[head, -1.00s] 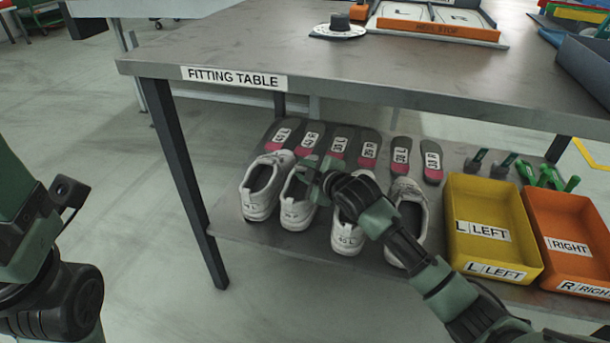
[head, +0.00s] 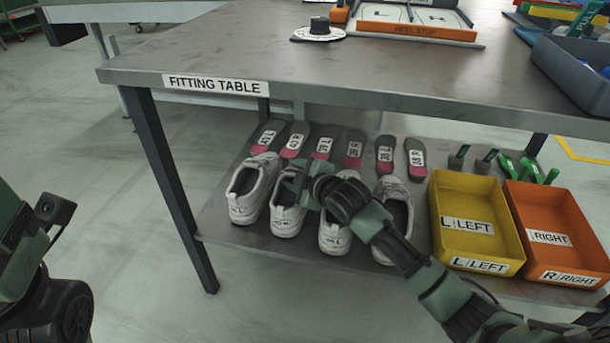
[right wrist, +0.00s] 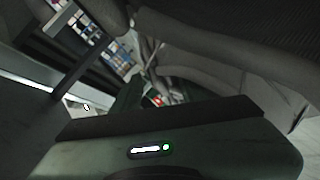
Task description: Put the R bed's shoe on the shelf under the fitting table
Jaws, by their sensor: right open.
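The fitting table (head: 330,75) bears the bed tray (head: 420,32) with its L and R beds, and both beds show no shoe. On the shelf (head: 262,243) under it several white shoes stand in a row: a far left shoe (head: 243,206), a second shoe (head: 287,221), a third shoe (head: 333,238) and one partly behind my arm (head: 399,195). My right gripper (head: 298,181) is open under the tabletop, at the second shoe; I cannot tell whether it touches. The right wrist view is dark, with blurred grey surfaces close by. My left gripper is out of view.
Insoles (head: 323,143) lie in a row behind the shoes. A yellow LEFT bin (head: 437,205) and an orange RIGHT bin (head: 515,215) stand right of them. A table leg (head: 172,185) bounds the shelf at left. A grey bin (head: 575,75) sits on the tabletop.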

